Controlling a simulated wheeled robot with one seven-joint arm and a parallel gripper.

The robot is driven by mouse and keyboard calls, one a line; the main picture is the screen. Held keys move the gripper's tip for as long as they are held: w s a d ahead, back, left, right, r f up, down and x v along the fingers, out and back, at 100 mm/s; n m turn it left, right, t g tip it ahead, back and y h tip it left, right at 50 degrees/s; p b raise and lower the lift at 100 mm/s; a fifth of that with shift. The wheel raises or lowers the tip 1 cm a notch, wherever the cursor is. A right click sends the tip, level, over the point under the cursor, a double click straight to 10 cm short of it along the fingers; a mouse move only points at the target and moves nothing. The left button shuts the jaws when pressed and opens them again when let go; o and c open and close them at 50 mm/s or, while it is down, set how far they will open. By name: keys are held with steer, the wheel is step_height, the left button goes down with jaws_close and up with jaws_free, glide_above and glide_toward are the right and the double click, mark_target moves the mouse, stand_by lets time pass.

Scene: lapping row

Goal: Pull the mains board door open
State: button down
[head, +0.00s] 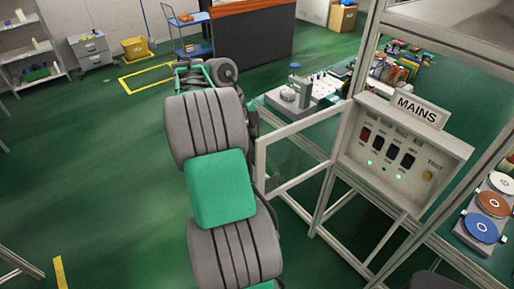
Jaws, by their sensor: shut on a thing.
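The mains board (385,185) is a pale box with a MAINS sign (417,109), several switches and green lights, on the frame at right. Its door (296,127) is a pale frame around a clear pane. The door stands swung out to the left of the board, at an angle to its face, so the switches are uncovered. My grey and green arm rises through the middle of the picture and reaches the door's free left edge. My gripper's fingers are hidden behind the arm, and so is any handle there.
A bench with a grey device (290,97) stands behind the door. Coloured discs (482,228) lie at right. Frame posts flank the board. Green floor is clear at left, with a shelf (32,60), grey drawers (91,50) and a blue trolley (190,20) farther back.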

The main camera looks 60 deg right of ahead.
steer(key=shift+w+a, duration=0.1)
steer(key=shift+a, duration=0.05)
steer(key=c, duration=1.6)
jaws_free()
steer(key=shift+w+a, duration=0.15)
steer(key=shift+o, duration=1)
steer(key=p+v, duration=0.6)
steer(key=v, duration=0.1)
steer(key=shift+r, duration=0.35)
